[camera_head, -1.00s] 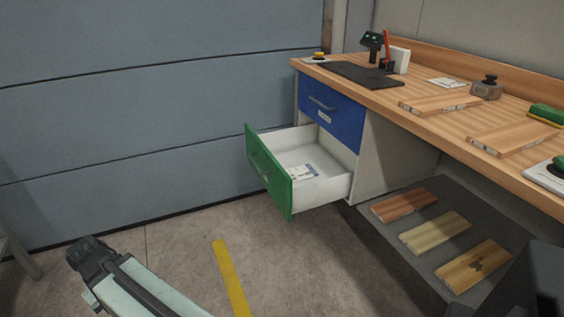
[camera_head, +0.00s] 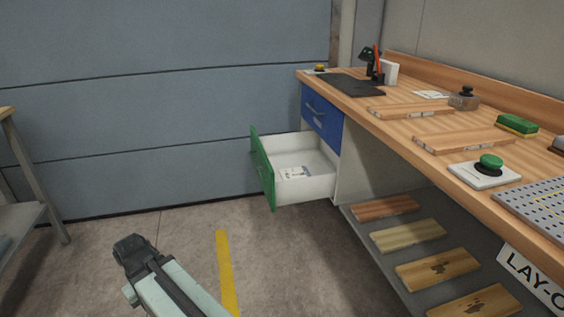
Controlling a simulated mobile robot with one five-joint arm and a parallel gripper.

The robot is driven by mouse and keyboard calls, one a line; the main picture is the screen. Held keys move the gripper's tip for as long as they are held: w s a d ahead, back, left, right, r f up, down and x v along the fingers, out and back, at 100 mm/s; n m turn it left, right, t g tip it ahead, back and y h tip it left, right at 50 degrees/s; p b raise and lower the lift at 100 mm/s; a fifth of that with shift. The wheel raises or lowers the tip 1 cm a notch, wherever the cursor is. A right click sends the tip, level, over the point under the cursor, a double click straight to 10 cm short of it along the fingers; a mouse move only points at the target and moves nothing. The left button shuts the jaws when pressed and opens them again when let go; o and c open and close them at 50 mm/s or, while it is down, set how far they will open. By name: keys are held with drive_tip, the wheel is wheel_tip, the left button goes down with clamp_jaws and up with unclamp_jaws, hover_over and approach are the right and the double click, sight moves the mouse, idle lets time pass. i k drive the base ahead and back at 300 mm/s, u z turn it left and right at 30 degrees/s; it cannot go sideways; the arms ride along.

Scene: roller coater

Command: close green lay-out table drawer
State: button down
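The green-fronted drawer (camera_head: 263,172) of the lay-out table (camera_head: 441,124) is pulled well out under the tabletop. Its white inside (camera_head: 315,176) shows, with papers (camera_head: 296,173) lying on its bottom. The blue drawer (camera_head: 321,114) above it is shut. My gripper (camera_head: 129,247) is low at the left, in front of and to the left of the green drawer, apart from it and touching nothing that I can see. Its fingers are too dark and small to tell whether they are open.
A lower shelf (camera_head: 420,296) of the table holds several wooden boards. A green button (camera_head: 490,162) and wood panels lie on top. Another table (camera_head: 22,160) stands at the left edge. The floor around a yellow stripe (camera_head: 226,265) is clear.

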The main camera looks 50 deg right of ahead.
sight(269, 154)
drive_tip(key=u, duration=0.15)
drive_tip(key=i, duration=0.9)
drive_tip(key=z, duration=0.05)
